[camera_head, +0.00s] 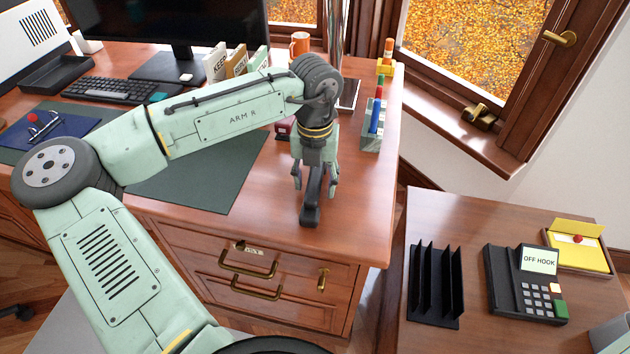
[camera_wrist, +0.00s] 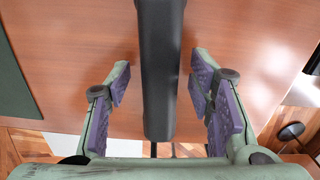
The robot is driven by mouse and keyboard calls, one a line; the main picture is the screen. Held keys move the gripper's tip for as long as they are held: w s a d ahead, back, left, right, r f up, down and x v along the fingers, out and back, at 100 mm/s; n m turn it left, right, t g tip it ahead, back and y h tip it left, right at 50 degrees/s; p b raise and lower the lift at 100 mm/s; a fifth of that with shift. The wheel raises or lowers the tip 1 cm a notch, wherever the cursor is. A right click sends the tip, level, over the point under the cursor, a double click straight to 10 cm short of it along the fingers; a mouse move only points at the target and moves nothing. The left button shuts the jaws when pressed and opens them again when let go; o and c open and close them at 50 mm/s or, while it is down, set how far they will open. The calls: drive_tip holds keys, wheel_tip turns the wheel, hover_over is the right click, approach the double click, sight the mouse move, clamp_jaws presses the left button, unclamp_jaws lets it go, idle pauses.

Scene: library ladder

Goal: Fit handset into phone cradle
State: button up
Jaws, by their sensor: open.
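The black handset (camera_head: 311,204) lies on the wooden desk near its front right edge. My gripper (camera_head: 314,184) is above it, pointing down, with a finger on each side. In the wrist view the handset (camera_wrist: 160,70) runs between the open fingers of my gripper (camera_wrist: 162,100), with a visible gap on both sides. The black phone base (camera_head: 523,290), with keypad and a screen reading "OFF HOOK", stands on the lower side table at the right. Its cradle is at the left part of the base and looks empty.
A black file rack (camera_head: 436,290) stands left of the phone, and a yellow note box (camera_head: 577,246) behind it. A pen holder (camera_head: 371,138) sits on the desk right of my gripper. A gap separates the desk and the side table (camera_head: 440,215).

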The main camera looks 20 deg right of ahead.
drive_tip(key=shift+f, duration=0.1)
drive_tip(key=shift+c, duration=0.2)
clamp_jaws()
idle(0.4)
